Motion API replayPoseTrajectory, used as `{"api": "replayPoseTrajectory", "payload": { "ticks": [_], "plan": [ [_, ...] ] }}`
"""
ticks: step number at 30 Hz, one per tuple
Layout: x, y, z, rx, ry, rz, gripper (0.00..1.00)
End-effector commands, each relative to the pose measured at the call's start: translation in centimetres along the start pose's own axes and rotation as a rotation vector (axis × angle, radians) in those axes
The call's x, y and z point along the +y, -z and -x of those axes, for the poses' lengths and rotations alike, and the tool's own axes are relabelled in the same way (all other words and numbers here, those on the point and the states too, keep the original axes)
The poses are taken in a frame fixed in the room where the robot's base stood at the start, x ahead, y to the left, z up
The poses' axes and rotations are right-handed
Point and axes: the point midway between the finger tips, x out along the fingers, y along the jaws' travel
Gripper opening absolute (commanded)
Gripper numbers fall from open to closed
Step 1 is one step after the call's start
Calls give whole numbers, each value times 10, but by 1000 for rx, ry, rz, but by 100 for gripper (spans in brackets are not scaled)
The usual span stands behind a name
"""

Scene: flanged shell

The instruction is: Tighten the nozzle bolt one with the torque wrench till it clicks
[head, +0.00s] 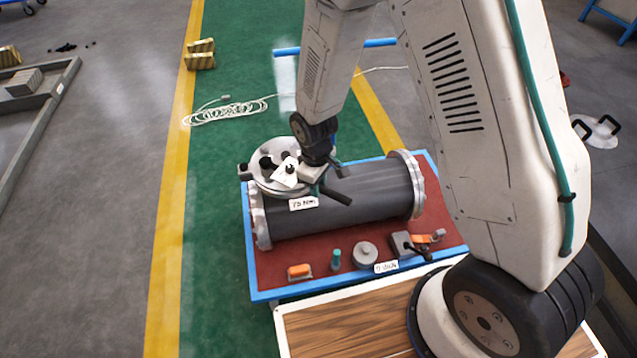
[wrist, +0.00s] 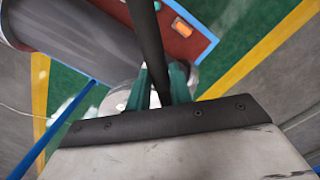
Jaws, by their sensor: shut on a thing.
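The dark grey flanged shell (head: 345,200) lies on its side on a red-topped cart. A round pale nozzle flange (head: 262,181) with several dark bolts sits on its upper left end. My gripper (head: 318,180) is beside that flange, on its right. It is shut on the torque wrench (head: 336,197), whose black handle sticks out to the lower right. In the wrist view the green fingers (wrist: 160,88) close around the wrench's dark shaft (wrist: 148,40). The wrench's head and whether it is seated on nozzle bolt one cannot be made out.
The cart (head: 258,297) has a blue edge and carries an orange piece (head: 299,271), a green-topped post (head: 336,260), a grey round part (head: 364,255) and a dark clamp-like tool (head: 405,245). A "15 Nm" label (head: 303,204) shows near the flange. A coiled white cable (head: 225,112) lies on the floor.

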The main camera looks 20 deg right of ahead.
Motion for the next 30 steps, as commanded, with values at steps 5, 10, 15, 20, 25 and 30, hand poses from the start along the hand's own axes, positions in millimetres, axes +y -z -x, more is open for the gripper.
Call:
{"api": "replayPoseTrajectory", "payload": {
  "ticks": [5,10,15,20,25,30],
  "plan": [
    [0,1,-4,1,-1,0,0],
    [0,1,-8,0,0,0,0],
    [0,1,-12,0,0,0,0],
    [0,1,-16,1,-1,0,0],
    [0,1,-20,1,0,0,0],
    [0,1,-22,0,0,0,0]
  ]
}}
